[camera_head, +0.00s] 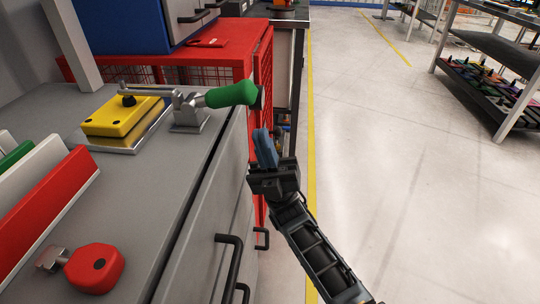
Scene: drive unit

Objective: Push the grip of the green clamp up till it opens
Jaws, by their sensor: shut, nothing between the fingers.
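The green clamp grip (232,94) sticks out to the right over the edge of the grey bench top, roughly level. Its metal clamp body (189,111) stands on the bench. The clamp's arm (146,91) reaches left and lies over a yellow block (122,116) on a metal plate. My gripper (262,136) is shut and empty, with bluish fingers pointing up. In the picture it is just below and right of the grip's end, beyond the bench edge. A gap shows between fingertips and grip; depth between them is hard to tell.
A red knob (95,268) and red, white and green bars (45,205) are on the bench at left. Black drawer handles (228,262) stick out from the bench front. A red mesh cabinet (225,62) stands behind. Open floor (400,160) lies right.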

